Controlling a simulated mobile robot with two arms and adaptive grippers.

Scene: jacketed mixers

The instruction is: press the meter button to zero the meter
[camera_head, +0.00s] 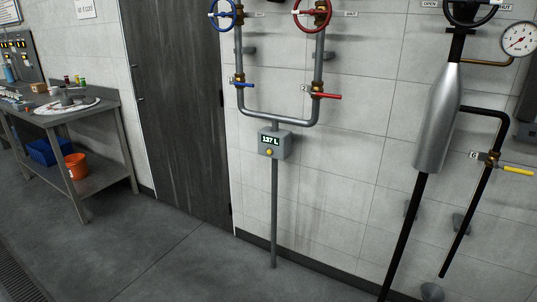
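The meter (274,144) is a small grey box on a thin upright post in the middle of the head view. Its display (270,140) reads about "137 L". A yellow round button (269,152) sits on its front, just below the display. Nothing is touching the meter or the button. Neither of my grippers shows in this view.
Above the meter, a U-shaped pipe (283,121) carries blue (223,12) and red (312,12) handwheels and lever valves. A silver-jacketed pipe (438,120) with a yellow lever (517,171) stands at right. A workbench (62,112) stands left. The floor (190,262) before the meter is clear.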

